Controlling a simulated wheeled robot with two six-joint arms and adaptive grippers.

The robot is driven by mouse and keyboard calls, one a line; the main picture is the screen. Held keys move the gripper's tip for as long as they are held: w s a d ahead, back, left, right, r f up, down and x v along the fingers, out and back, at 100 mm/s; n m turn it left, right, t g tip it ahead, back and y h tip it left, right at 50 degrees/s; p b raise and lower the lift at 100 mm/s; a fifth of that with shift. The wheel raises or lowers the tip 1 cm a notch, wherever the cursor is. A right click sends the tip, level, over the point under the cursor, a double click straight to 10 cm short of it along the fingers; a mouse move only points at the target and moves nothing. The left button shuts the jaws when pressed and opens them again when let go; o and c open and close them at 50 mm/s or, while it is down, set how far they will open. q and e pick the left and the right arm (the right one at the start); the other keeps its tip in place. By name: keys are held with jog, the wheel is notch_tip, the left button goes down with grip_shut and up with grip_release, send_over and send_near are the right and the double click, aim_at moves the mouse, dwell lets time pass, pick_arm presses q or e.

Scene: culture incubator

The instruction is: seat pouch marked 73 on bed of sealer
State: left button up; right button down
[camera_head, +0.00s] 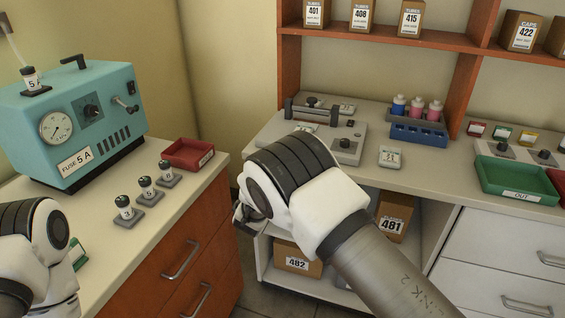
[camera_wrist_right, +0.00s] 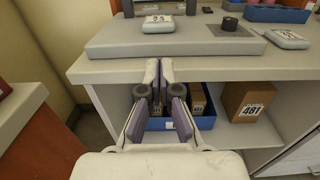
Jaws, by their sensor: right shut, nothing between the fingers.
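The sealer (camera_head: 345,150) is a flat grey unit with a raised bar, on the back counter; its front slab (camera_wrist_right: 110,42) spans the upper right wrist view. A small pale pouch (camera_wrist_right: 158,23) lies on that slab; its number looks like 93 or 73, and I cannot tell which. Another pale pouch (camera_head: 390,156) lies on the counter right of the sealer, and it also shows in the wrist view (camera_wrist_right: 287,38); its number is unclear. My right gripper (camera_wrist_right: 160,68) is shut and empty, before the counter's front edge. My left gripper is out of view; only its arm shows.
A green OUT tray (camera_head: 518,180) is at the right. A teal machine (camera_head: 70,120), a red tray (camera_head: 188,154) and stoppered vials stand on the left counter. Box 481 (camera_head: 391,215) sits on the shelf below.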

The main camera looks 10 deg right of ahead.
jog(key=s+d+f+m+g+y, duration=0.1)
jog(key=s+d+f+m+g, duration=0.25)
jog(key=s+f, duration=0.4)
jog(key=s+d+f+m+g+y, duration=0.1)
jog(key=s+d+f+m+g, duration=0.15)
jog(key=s+f+g, duration=0.4)
jog(key=s+d+f+m+g+y, duration=0.1)
jog(key=s+d+f+m+g, duration=0.2)
jog(key=s+f, duration=0.55)
jog(key=s+a+f+m+g+y, duration=0.1)
jog(key=s+a+f+m+y, duration=0.2)
jog(key=s, duration=0.5)
jog(key=s+f+m+g+y, duration=0.2)
jog(key=s+m, duration=0.4)
jog(key=s, duration=0.1)
jog(key=s+a+f+m+g+y, duration=0.1)
jog(key=s+a+f+m+y, duration=0.2)
jog(key=s, duration=0.5)
jog(key=s+d+r+m+t+h, duration=0.1)
jog(key=s+d+r+m+t, duration=0.1)
jog(key=m, duration=0.6)
jog(key=s+d, duration=0.1)
jog(key=d, duration=0.1)
jog(key=shift+s+d+m, duration=0.3)
jog(key=shift+s+m, duration=0.05)
jog(key=shift+m, duration=0.05)
